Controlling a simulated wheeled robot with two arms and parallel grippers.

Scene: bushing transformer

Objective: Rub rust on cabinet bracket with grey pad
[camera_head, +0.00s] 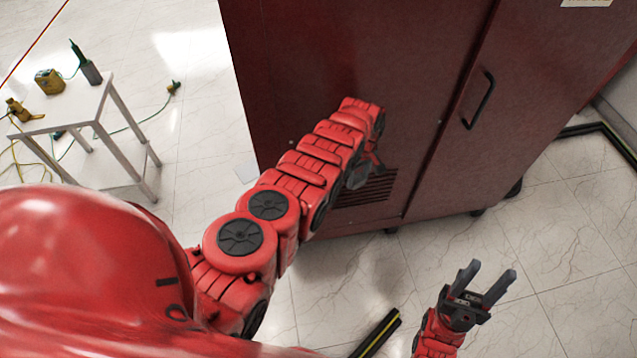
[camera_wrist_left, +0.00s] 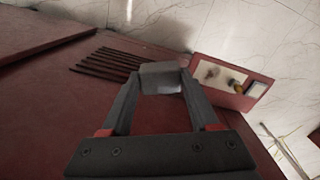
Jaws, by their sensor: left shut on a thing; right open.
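The dark red cabinet (camera_head: 300,60) stands upright in front of me. My left gripper (camera_head: 364,172) is close to its lower left door, by the vent slots, partly hidden by my arm. In the left wrist view my left gripper (camera_wrist_left: 160,85) is shut on a grey block-like pad (camera_wrist_left: 160,76). Just right of the pad is a red-edged plate (camera_wrist_left: 250,97), perhaps the bracket, with a pale middle and small brown, dark and yellow marks. I cannot tell whether these are rust or whether the pad touches it. My right gripper (camera_head: 491,273) is open and empty, low above the floor.
Vent slots (camera_head: 365,190) mark the lower door; a black handle (camera_head: 478,100) is on the right door. A white table (camera_head: 75,105) with yellow and green tools stands left. Cables cross the tiled floor. A black-yellow strip (camera_head: 378,335) lies near the front.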

